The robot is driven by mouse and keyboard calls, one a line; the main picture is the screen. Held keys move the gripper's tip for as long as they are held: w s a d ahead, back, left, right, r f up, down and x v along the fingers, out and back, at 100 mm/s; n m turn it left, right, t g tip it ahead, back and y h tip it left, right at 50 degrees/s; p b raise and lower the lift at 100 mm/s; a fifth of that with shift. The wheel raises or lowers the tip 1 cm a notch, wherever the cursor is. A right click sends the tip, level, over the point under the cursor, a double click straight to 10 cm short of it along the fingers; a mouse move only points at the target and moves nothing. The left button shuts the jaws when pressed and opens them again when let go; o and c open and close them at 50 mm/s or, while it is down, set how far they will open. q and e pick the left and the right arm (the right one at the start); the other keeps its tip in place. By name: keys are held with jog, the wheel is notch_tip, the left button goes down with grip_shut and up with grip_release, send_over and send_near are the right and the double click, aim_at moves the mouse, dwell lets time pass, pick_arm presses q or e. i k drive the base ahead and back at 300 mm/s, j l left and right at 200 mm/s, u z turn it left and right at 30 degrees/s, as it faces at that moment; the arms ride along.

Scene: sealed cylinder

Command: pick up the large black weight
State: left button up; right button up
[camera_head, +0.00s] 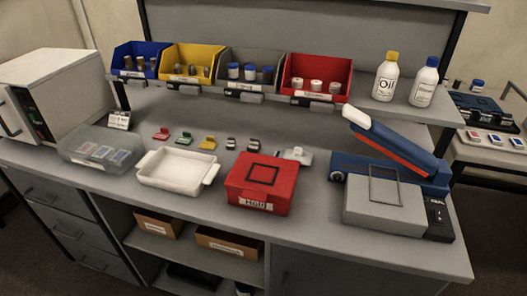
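I cannot single out a large black weight for certain. Two small black-and-white pieces, a left one (231,143) and a right one (255,144), sit at the back of the bench's work surface. Dark cylinder-like items (141,63) stand in the blue bin (124,51) on the shelf. Dark and brownish ones (192,70) stand in the yellow bin (212,62). The grey bin (280,62) holds white, blue-topped items (234,70) and a darker one (267,75). The bin fronts partly hide their contents. Neither of my grippers is in view.
The red bin (327,68), oil bottle (385,77) and blue-capped bottle (424,82) share the shelf. Below are a clear box (85,146), white tray (172,184), red box (262,205) and hinged blue-grey machine (385,205). Red, green and yellow pieces lie behind the tray.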

aim_at(255, 147)
jog(key=k+l, duration=0.1)
jog(key=l, duration=0.3)
jog(key=k+l, duration=0.15)
jog(key=l, duration=0.3)
jog(key=k+l+u, duration=0.1)
jog(key=l, duration=0.3)
